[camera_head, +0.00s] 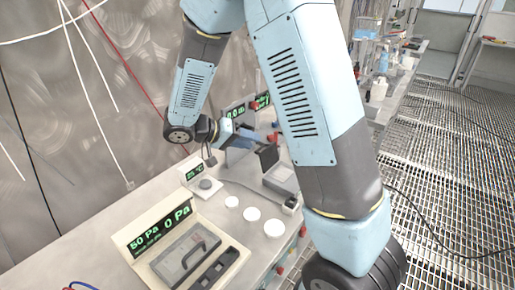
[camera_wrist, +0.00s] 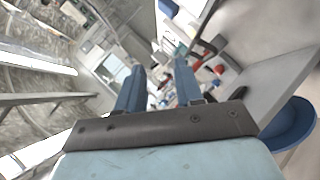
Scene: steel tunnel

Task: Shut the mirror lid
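My gripper (camera_wrist: 158,68) shows its two blue fingers apart in the wrist view, with nothing between them. In the head view my gripper (camera_head: 262,137) is above the far part of the bench, pointing right. A small dark upright panel (camera_head: 268,157), which looks like the raised mirror lid, stands just below and beside the fingers. A grey box (camera_head: 283,180) lies just in front of it. Whether the fingers touch the panel I cannot tell. I cannot make out the lid for certain in the wrist view.
On the bench (camera_head: 165,192) are a pressure display case (camera_head: 160,232) with a handled panel, a small round knob on a plate (camera_head: 205,184), and three white discs, one of them near the front edge (camera_head: 274,228). Cables hang on the left wall. Grated floor (camera_head: 450,190) lies to the right.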

